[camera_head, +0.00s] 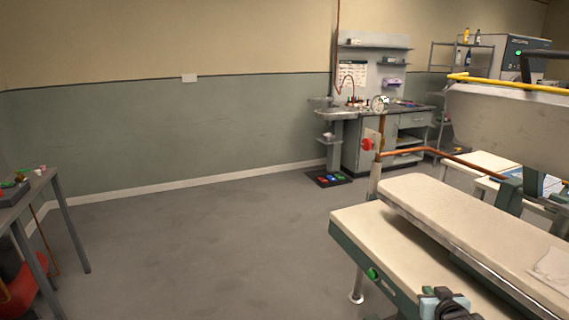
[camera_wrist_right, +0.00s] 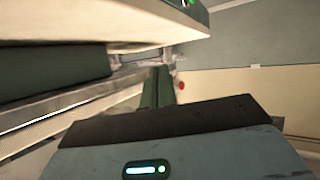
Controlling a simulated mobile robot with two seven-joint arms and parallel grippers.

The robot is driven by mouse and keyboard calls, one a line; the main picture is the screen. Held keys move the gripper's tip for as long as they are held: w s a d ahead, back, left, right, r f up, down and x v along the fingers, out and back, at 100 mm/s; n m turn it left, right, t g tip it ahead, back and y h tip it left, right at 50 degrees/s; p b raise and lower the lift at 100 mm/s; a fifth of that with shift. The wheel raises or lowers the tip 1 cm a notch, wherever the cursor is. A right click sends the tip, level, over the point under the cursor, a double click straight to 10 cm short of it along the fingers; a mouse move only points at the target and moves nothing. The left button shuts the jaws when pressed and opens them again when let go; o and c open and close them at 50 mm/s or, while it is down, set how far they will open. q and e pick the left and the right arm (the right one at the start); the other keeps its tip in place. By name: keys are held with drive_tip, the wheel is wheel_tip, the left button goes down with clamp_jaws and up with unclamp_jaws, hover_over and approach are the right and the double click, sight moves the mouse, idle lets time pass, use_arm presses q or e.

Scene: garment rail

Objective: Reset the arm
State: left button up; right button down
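My right gripper (camera_head: 444,304) shows at the bottom of the head view, in front of the near edge of a pale padded press table (camera_head: 365,235). Only its light blue housing and dark parts show there. In the right wrist view its blue-grey housing, with a lit green and white indicator, fills the lower part. The fingers cannot be made out in either view, so I cannot tell whether it is open or shut, and nothing held is visible. My left gripper is not in view.
A second padded board (camera_head: 470,220) lies above the press table, with a white cloth (camera_head: 552,268) at its right end. A sink unit (camera_head: 345,115) and cabinet (camera_head: 375,150) stand at the back. A grey side table (camera_head: 28,195) is at left. The middle floor is clear.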

drive_tip(key=s+a+f+n+g+y, duration=0.1)
drive_tip(key=s+a+f+n, duration=0.1)
drive_tip(key=s+a+f, duration=0.45)
drive_tip(key=s+a+f+n+y, duration=0.15)
drive_tip(key=s+a+f, duration=0.25)
drive_tip(key=s+f, duration=0.55)
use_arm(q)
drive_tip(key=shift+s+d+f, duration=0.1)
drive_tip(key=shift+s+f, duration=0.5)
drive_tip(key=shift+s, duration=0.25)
use_arm(e)
drive_tip(key=s+a+g, duration=0.1)
drive_tip(key=s+a, duration=0.3)
drive_tip(key=s, duration=1)
drive_tip(key=s+a+f+g+y, duration=0.1)
drive_tip(key=s+a, duration=0.3)
drive_tip(key=s, duration=1)
drive_tip(key=shift+s+f+m+g, duration=0.3)
drive_tip(key=shift+m+g, duration=0.15)
drive_tip(key=shift+g, duration=0.35)
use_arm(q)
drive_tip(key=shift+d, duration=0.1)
use_arm(e)
drive_tip(key=shift+s, duration=0.1)
